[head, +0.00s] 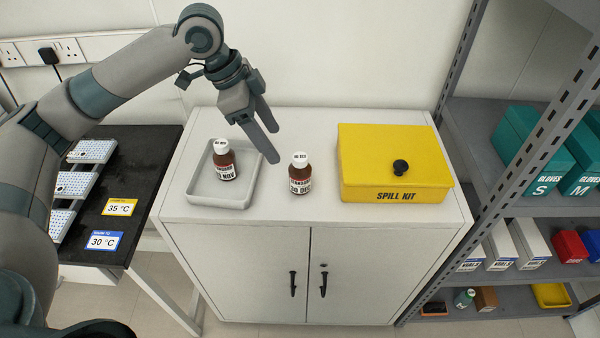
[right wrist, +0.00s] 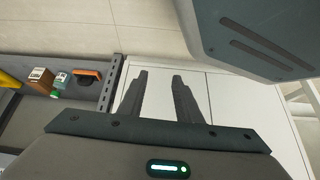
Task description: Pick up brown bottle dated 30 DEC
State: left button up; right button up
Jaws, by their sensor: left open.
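The brown bottle dated 30 DEC (head: 300,184) stands upright on the white cabinet top, with a white cap and a white label. A second brown bottle (head: 225,171), whose label reads NOV, stands in a shallow grey tray (head: 192,191) to its left. My left gripper (head: 276,146) is open and empty. Its fingers point down and to the right, above and just left of the 30 DEC bottle's cap, apparently not touching it. My right gripper (right wrist: 159,76) shows only in the right wrist view, with its fingers apart and nothing between them.
A yellow spill kit box (head: 392,168) stands right of the bottles on the cabinet (head: 310,215). A metal shelf rack (head: 480,110) stands at the right. A dark bench (head: 148,160) with temperature signs is at the left. The cabinet top's front strip is clear.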

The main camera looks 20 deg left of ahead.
aim_at(292, 164)
pick_arm(q)
jog(key=p+x, duration=0.1)
jog(key=x, duration=0.6)
jog(key=shift+d+f, duration=0.1)
jog(key=shift+w+d+f, duration=0.1)
jog(key=shift+d+f, duration=0.05)
jog(key=shift+f, duration=0.3)
pick_arm(e)
jog(key=shift+g, duration=0.6)
jog(key=s, duration=0.1)
jog(key=s+d+f, duration=0.1)
jog(key=s, duration=0.2)
jog(key=shift+d+f, duration=0.3)
jog(key=shift+d, duration=0.05)
jog(key=shift+w, duration=0.15)
